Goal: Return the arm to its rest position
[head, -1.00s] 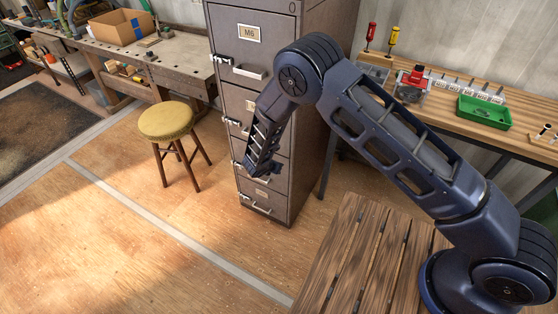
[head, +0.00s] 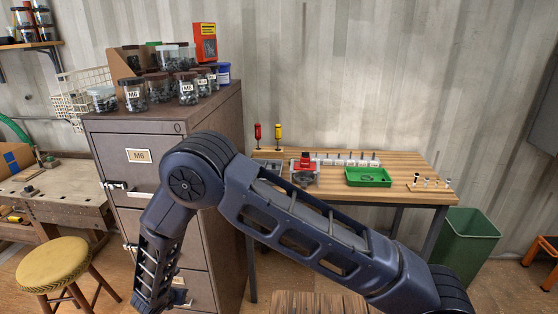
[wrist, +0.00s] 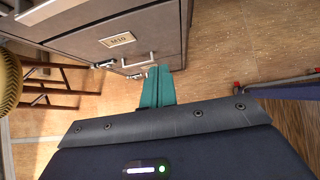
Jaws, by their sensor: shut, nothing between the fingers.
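My arm (head: 300,235) spans the head view from the lower right, with its elbow in front of the filing cabinet and its forearm hanging down to the bottom edge. In the wrist view my gripper (wrist: 158,72) has its teal fingers together with nothing between them. The fingers point toward the foot of the grey-brown cabinet (wrist: 80,45), near a drawer handle and a label that seems to read M10. The cabinet (head: 125,135) also shows in the head view, its top drawer labelled M6. I cannot tell whether the fingertips touch the drawer front.
Jars (head: 135,95) of hardware crowd the cabinet top. A yellow stool (head: 52,263) stands at left. A wooden bench (head: 410,180) behind my arm holds a green tray (head: 368,177) and screwdrivers. A green bin (head: 465,240) stands at right. Slats of a wooden surface show (head: 310,303) below my arm.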

